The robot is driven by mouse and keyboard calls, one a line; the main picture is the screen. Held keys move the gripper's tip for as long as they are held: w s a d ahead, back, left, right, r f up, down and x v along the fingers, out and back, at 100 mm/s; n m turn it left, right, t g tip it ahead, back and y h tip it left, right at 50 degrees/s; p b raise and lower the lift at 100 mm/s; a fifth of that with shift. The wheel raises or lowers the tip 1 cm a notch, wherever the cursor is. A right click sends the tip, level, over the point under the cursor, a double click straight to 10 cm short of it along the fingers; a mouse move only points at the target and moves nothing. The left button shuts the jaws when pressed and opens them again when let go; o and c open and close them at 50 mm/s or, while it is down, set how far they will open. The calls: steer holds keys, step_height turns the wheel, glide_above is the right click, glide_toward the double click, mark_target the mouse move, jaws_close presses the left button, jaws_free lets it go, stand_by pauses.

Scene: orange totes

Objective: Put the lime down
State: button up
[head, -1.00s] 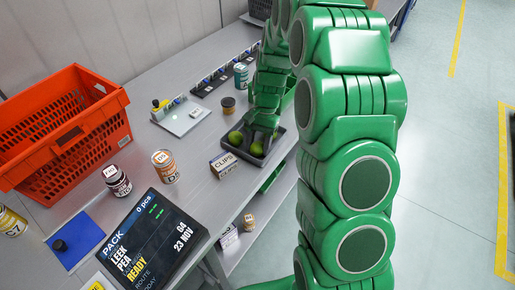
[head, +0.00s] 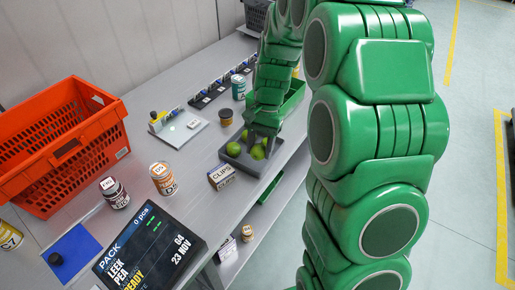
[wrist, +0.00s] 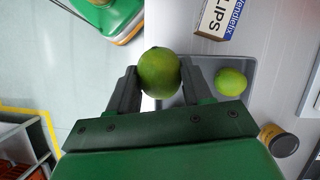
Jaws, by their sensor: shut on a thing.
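My gripper (wrist: 158,76) is shut on a green lime (wrist: 160,64), with one finger on each side of it in the wrist view. The grey tray (wrist: 248,66) lies below and to the right of the held lime there, with another lime (wrist: 230,82) in it. In the head view my gripper (head: 263,135) is over the tray (head: 238,162), and limes (head: 234,148) show at and beside the fingers. Whether the held lime touches the tray is not clear.
A CLIPS box (head: 221,177) stands just in front of the tray. Cans (head: 163,179), an orange basket (head: 62,140) and a screen (head: 150,245) are further left.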

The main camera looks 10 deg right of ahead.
steer(key=s+r, duration=0.4)
steer(key=s, duration=0.5)
steer(key=shift+s+d+r, duration=0.3)
steer(key=shift+s+r, duration=0.05)
steer(key=shift+r, duration=0.05)
